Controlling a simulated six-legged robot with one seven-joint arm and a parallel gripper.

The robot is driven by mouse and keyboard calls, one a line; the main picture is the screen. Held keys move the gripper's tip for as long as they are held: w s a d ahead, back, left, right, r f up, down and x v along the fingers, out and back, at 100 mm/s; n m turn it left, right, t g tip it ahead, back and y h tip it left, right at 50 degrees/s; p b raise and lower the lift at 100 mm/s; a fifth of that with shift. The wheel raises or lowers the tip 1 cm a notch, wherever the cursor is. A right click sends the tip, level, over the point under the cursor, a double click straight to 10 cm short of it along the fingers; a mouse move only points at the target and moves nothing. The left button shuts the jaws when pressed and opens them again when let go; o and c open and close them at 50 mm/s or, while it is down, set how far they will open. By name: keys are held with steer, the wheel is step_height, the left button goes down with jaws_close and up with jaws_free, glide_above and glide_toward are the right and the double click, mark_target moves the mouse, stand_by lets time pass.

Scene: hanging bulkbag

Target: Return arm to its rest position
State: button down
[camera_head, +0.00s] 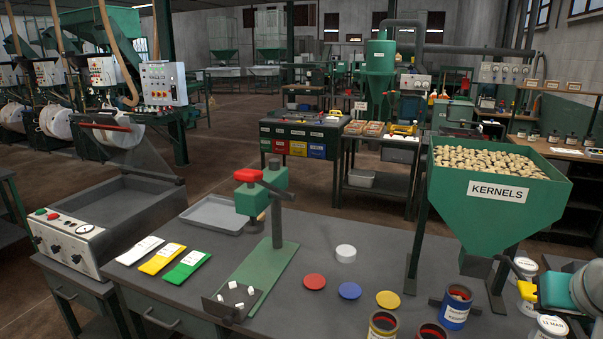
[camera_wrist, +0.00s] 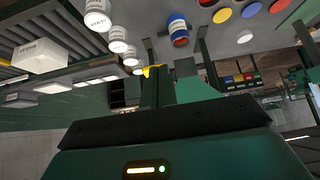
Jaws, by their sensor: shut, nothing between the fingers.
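My gripper (camera_head: 528,291) is at the right edge of the head view, low beside the hopper outlet and above the white-lidded cans. Its yellow tip shows, and the teal-green wrist behind it is cut off by the frame edge. It is shut and nothing shows in it. The green hopper (camera_head: 500,190) labelled KERNELS is full of pale nuts and stands on dark legs. In the wrist view, my dark and green gripper housing fills the bottom, and the scene appears upside down.
A blue-labelled can (camera_head: 456,306) and white-lidded cans (camera_head: 551,327) stand near my gripper. Coloured discs (camera_head: 350,290), a green press (camera_head: 262,195) and bag sleeves (camera_head: 187,265) are on the grey table (camera_head: 330,230). Open floor lies behind the table.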

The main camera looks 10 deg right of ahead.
steer(key=w+a+f+n+y, duration=0.1)
steer(key=a+f+n, duration=0.2)
steer(key=a, duration=1.2)
steer(key=w+a+f+n+y, duration=0.1)
steer(key=a+f, duration=0.4)
steer(key=a, duration=0.9)
steer(key=shift+a+n+g+y, duration=0.35)
steer(key=shift+n+g+y, duration=0.05)
steer(key=shift+n+y, duration=0.45)
